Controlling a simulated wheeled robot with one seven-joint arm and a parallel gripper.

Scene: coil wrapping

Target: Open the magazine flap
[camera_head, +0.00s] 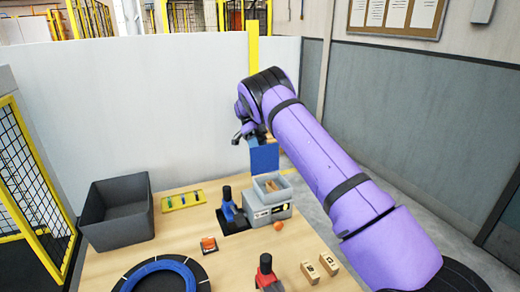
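A grey box-like machine (279,213) stands at the far right part of the wooden table, with a light open tray (270,186) on top holding something brown. Behind it a blue panel (264,158) stands upright. I cannot tell for certain which part is the magazine flap. My purple arm reaches in from the lower right. My gripper (243,133) is at its far end, small and dark, above and to the left of the blue panel. Its fingers are too small and partly hidden to show whether they are open or shut.
A dark empty bin (117,230) stands at the table's left. A yellow tray (183,200), a blue-and-black tool (230,207), an orange ball (278,226), an orange item (209,245), a blue ring (130,283), a red tool (266,270) and two wooden blocks (329,264) share the table.

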